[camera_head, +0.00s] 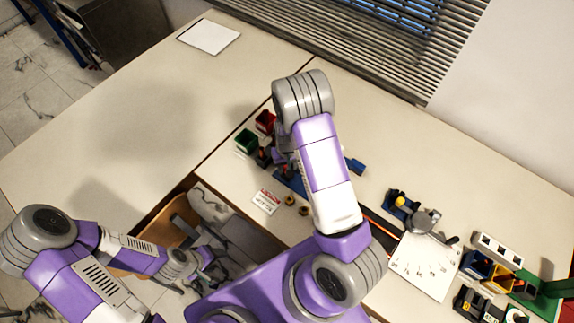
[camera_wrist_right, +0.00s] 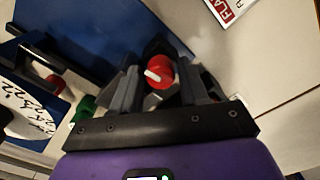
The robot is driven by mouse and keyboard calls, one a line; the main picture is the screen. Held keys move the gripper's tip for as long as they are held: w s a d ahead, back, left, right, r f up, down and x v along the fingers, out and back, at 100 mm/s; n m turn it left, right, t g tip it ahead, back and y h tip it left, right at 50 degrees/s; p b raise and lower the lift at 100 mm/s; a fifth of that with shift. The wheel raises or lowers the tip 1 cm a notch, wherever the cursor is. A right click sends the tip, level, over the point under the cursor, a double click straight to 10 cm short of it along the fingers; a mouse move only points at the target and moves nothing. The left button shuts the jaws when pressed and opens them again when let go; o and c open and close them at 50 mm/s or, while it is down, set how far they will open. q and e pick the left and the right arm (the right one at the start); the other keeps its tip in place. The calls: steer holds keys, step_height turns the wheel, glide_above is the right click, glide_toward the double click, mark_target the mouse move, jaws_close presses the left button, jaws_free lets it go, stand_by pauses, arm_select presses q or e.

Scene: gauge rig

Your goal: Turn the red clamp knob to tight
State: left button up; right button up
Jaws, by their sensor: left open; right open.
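The red clamp knob (camera_wrist_right: 159,72) shows in the right wrist view with a white pointer bar on its face. It sits on a dark mount between the two fingers of my right gripper (camera_wrist_right: 158,82). The gripper is open around the knob; I cannot tell whether either finger touches it. In the head view the knob cannot be made out behind my right arm and gripper (camera_head: 279,163). My left gripper (camera_head: 206,264) is open and empty, low at the left, off the table's front edge and far from the knob.
A green bin (camera_head: 246,141) and a red bin (camera_head: 265,121) stand close to the right gripper. A red-and-white label card (camera_head: 266,201) lies in front. A dial plate (camera_head: 422,266) and several small fixtures are at the right. The left table is mostly clear.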

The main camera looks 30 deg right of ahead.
steer(key=shift+w, duration=0.1)
steer(key=c, duration=0.8)
steer(key=shift+o, duration=0.2)
steer(key=shift+m, duration=1)
steer(key=o, duration=0.8)
steer(key=shift+c, duration=0.2)
steer(key=shift+r, duration=0.1)
step_height(320, 180, up, 7)
steer(key=shift+r+p, duration=0.2)
steer(key=shift+p, duration=0.25)
